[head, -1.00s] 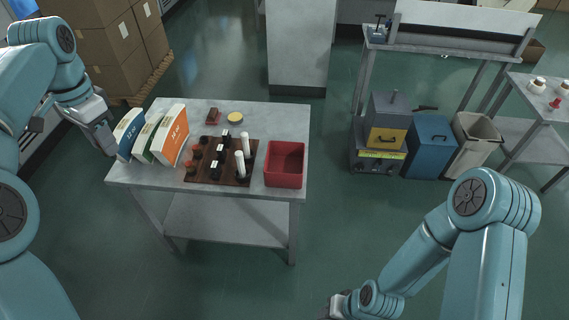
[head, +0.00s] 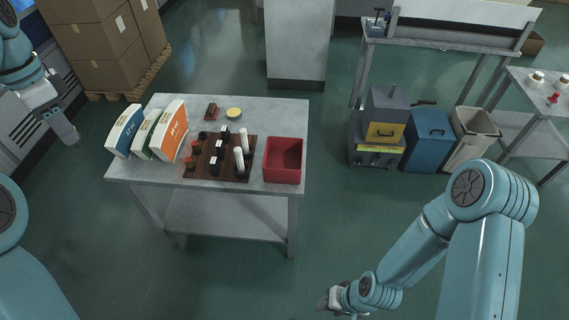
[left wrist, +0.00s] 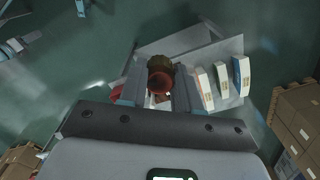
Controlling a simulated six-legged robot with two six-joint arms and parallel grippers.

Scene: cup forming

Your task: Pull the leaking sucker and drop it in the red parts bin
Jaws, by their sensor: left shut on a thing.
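My left gripper (head: 70,136) hangs to the left of the table, away from the tabletop. In the left wrist view its fingers (left wrist: 158,92) are shut on a round reddish-brown sucker (left wrist: 160,80). The sucker cannot be made out in the head view. The red parts bin (head: 284,161) stands at the table's right front, and nothing shows inside it. In the left wrist view a bit of red, likely the bin (left wrist: 116,91), shows beside a finger. My right gripper (head: 335,298) is low at the bottom, far from the table; its jaws are too small to read.
The grey table (head: 280,112) holds a brown rack (head: 232,173) with dark and white upright parts, several binders (head: 172,130), a red-brown block (head: 211,111) and a yellow disc (head: 234,113). Cardboard boxes (head: 100,45) stand behind left. Floor in front is clear.

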